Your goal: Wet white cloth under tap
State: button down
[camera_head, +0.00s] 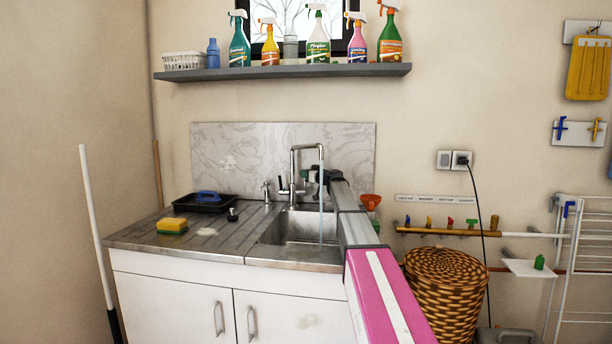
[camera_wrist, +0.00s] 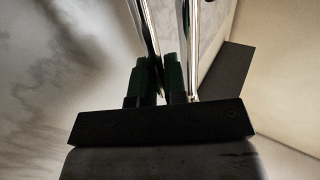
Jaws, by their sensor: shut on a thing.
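The chrome tap (camera_head: 294,165) stands at the back of the steel sink (camera_head: 288,228). A thin bluish stream of water (camera_head: 321,205) falls from its spout into the basin. A small flat white patch (camera_head: 207,232) lies on the drainboard; I cannot tell if it is the cloth. My gripper (camera_head: 310,177) is beside the tap, behind the stream. In the wrist view, my gripper (camera_wrist: 161,84) has its dark fingers close together, shut on a thin chrome part (camera_wrist: 150,45) that looks like the tap's lever. The exact contact is partly hidden.
A yellow-green sponge (camera_head: 172,226) and a black tray (camera_head: 206,202) sit on the drainboard. A shelf (camera_head: 290,72) with spray bottles hangs above. A wicker basket (camera_head: 446,285) stands right of the sink. A white pole (camera_head: 97,225) leans at left.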

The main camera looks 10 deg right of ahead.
jog(key=shift+s+a+n+y, duration=0.15)
jog(key=shift+s+n+y, duration=0.15)
jog(key=shift+s+n, duration=0.2)
jog(key=c, duration=1.2)
grip_release()
jog(key=v, duration=1)
jog(key=shift+s+f, duration=0.2)
jog(key=shift+s, duration=0.15)
